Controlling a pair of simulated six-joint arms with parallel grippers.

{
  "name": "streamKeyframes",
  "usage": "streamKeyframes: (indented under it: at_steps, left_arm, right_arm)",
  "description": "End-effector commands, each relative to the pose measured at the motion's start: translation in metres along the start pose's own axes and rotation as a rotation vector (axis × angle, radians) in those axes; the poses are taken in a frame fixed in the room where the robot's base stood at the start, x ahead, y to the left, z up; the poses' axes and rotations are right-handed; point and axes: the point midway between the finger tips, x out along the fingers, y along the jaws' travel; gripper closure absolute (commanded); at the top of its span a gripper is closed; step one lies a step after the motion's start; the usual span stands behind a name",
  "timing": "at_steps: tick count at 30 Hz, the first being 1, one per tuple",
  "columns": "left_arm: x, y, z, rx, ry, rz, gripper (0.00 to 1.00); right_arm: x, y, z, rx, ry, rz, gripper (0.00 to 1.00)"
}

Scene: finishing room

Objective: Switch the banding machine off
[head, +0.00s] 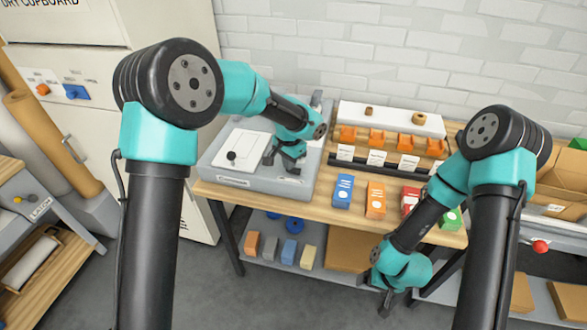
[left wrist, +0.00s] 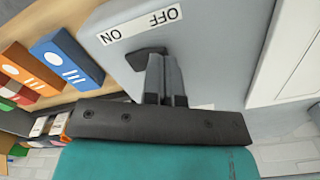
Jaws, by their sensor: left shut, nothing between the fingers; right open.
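The banding machine is a grey, low box (head: 212,180) on the left end of the wooden bench, with a white plate on top. In the left wrist view its grey surface (left wrist: 215,60) carries a white ON/OFF label (left wrist: 141,25), seen upside down. A black switch (left wrist: 146,54) sits beside the label, partly hidden by my fingers; I cannot tell its setting. My left gripper (head: 287,166) is shut and empty, down at the machine's right part. Its fingertips (left wrist: 165,62) are right by the switch; whether they touch it is unclear. My right gripper (head: 386,304) is open and empty, in front of the bench.
Blue (head: 343,191), orange (head: 376,199), red (head: 409,201) and green (head: 450,219) boxes stand right of the machine. Behind them is a rack of orange bins (head: 376,136). The shelf below holds coloured blocks (head: 289,251). A tall cupboard (head: 95,140) stands at left.

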Motion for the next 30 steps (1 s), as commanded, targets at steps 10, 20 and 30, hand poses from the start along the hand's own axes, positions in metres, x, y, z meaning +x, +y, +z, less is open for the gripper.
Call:
streamKeyframes:
  at_steps: [10, 20, 30]
  left_arm:
    - [0.005, 0.000, 0.000, 0.000, 0.000, 0.001, 1.00]
    - [-0.005, 0.000, 0.000, 0.000, 0.001, -0.001, 1.00]
    - [-0.026, 0.000, -0.001, 0.000, 0.002, 0.000, 1.00]
  right_arm:
    - [0.000, 0.000, 0.000, 0.000, 0.000, 0.000, 0.16]
    - [0.000, 0.000, 0.000, 0.000, 0.000, 0.000, 0.16]
    - [0.000, 0.000, 0.000, 0.000, 0.000, 0.000, 0.16]
